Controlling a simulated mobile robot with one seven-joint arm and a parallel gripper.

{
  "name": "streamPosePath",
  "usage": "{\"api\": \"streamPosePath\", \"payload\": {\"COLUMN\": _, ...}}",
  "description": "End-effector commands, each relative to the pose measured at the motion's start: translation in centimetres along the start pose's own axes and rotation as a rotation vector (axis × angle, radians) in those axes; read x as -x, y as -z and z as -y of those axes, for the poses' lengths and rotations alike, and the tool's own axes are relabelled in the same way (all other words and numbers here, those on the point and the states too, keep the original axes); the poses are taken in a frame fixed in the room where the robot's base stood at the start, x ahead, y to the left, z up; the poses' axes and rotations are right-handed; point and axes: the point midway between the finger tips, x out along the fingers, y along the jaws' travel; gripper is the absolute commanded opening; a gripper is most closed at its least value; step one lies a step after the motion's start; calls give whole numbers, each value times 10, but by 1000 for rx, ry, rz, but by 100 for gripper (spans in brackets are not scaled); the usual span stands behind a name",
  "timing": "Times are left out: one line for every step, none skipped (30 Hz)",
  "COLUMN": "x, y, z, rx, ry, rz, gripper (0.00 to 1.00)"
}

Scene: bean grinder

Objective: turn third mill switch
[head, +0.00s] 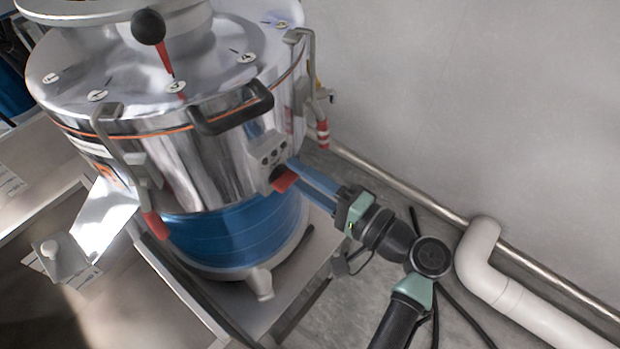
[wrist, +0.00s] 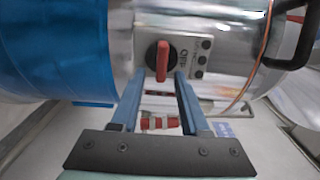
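The mill is a shiny metal drum (head: 215,150) with a blue lower band (head: 235,235). Its switch is a red handle (head: 285,181) on a dark round base beside a small grey control panel (head: 266,148). In the wrist view the red handle (wrist: 162,60) stands nearly upright, with "OFF" lettering to its right. My gripper (head: 297,177) reaches in from the right with its blue fingers at the switch. In the wrist view my gripper (wrist: 159,80) is open, its tips on either side of the handle's lower end, with gaps showing. Contact cannot be told.
A black drum handle (head: 235,110) arches above the panel. Red-tipped latches (head: 155,224) hang on the drum's sides. A black-knobbed red lever (head: 150,27) stands on top. A wall pipe (head: 480,255) runs at the right, with open floor near it.

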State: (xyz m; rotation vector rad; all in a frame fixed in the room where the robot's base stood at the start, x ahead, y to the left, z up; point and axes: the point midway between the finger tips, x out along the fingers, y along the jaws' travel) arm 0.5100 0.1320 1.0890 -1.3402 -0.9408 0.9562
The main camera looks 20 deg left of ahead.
Motion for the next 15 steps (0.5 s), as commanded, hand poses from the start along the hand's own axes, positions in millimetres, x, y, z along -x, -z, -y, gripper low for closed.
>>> {"api": "streamPosePath", "payload": {"x": 0, "y": 0, "z": 0, "rx": 1, "ry": 0, "rz": -1, "gripper": 45}}
{"api": "streamPosePath", "payload": {"x": 0, "y": 0, "z": 0, "rx": 1, "ry": 0, "rz": -1, "gripper": 45}}
{"api": "streamPosePath", "payload": {"x": 1, "y": 0, "z": 0, "rx": 1, "ry": 0, "rz": -2, "gripper": 45}}
{"api": "streamPosePath", "payload": {"x": 2, "y": 1, "z": 0, "rx": 1, "ry": 1, "rz": -2, "gripper": 45}}
{"api": "streamPosePath", "payload": {"x": 3, "y": 1, "z": 0, "rx": 1, "ry": 1, "rz": -3, "gripper": 45}}
{"api": "streamPosePath", "payload": {"x": 7, "y": 1, "z": 0, "rx": 2, "ry": 1, "rz": -4, "gripper": 45}}
{"api": "streamPosePath", "payload": {"x": 10, "y": 2, "z": -1, "rx": 2, "ry": 1, "rz": -5, "gripper": 45}}
{"api": "streamPosePath", "payload": {"x": 14, "y": 2, "z": -1, "rx": 2, "ry": 1, "rz": -5, "gripper": 45}}
{"api": "streamPosePath", "payload": {"x": 20, "y": 2, "z": -2, "rx": 1, "ry": 1, "rz": -6, "gripper": 45}}
{"api": "streamPosePath", "payload": {"x": 26, "y": 2, "z": -2, "rx": 1, "ry": 1, "rz": -6, "gripper": 45}}
{"api": "streamPosePath", "payload": {"x": 32, "y": 2, "z": -2, "rx": 1, "ry": 1, "rz": -7, "gripper": 45}}
{"api": "streamPosePath", "payload": {"x": 41, "y": 2, "z": -2, "rx": 2, "ry": 1, "rz": -6, "gripper": 45}}
{"api": "streamPosePath", "payload": {"x": 48, "y": 2, "z": -3, "rx": 2, "ry": 1, "rz": -8, "gripper": 45}}
{"api": "streamPosePath", "payload": {"x": 55, "y": 2, "z": -3, "rx": 2, "ry": 1, "rz": -7, "gripper": 45}}
{"api": "streamPosePath", "payload": {"x": 64, "y": 2, "z": -3, "rx": 2, "ry": 1, "rz": -6, "gripper": 45}}
